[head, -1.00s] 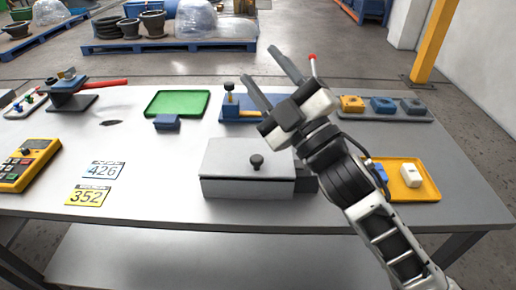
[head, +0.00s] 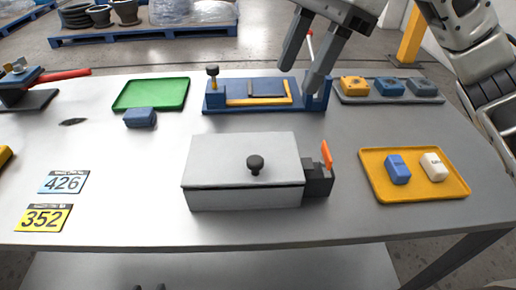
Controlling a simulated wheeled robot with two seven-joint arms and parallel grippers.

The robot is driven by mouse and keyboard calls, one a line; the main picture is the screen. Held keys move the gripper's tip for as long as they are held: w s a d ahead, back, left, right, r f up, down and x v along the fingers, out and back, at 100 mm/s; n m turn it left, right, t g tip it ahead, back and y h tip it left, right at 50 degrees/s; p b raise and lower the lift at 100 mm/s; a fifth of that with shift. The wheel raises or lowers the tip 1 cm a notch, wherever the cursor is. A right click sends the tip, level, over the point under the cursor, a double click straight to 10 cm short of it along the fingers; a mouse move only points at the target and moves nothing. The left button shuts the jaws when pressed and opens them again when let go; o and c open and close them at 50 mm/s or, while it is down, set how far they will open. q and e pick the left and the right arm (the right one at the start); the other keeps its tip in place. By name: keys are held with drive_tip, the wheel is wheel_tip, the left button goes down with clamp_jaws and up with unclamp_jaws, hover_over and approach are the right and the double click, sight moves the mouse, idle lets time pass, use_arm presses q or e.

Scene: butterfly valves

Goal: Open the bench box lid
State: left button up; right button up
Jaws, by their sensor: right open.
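The bench box (head: 245,198) is a grey box near the front middle of the table. Its lid (head: 222,155) is shut, with a dark round knob (head: 255,163) on top. A dark block with an upright orange lever (head: 326,154) sits at the box's right side. My right gripper (head: 303,80) is open and empty. Its two fingers point down over the blue fixture behind the box, apart from the lid and the knob. My left gripper is not seen.
A blue fixture (head: 215,98) stands behind the box. A yellow tray (head: 410,192) with two blocks lies to the right. A green tray (head: 150,94) and a blue block (head: 140,118) lie at back left. The table left of the box is mostly clear.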

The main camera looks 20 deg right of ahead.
sight(258, 160)
drive_tip(key=x, duration=1.5)
drive_tip(key=shift+s+a, duration=0.15)
clamp_jaws()
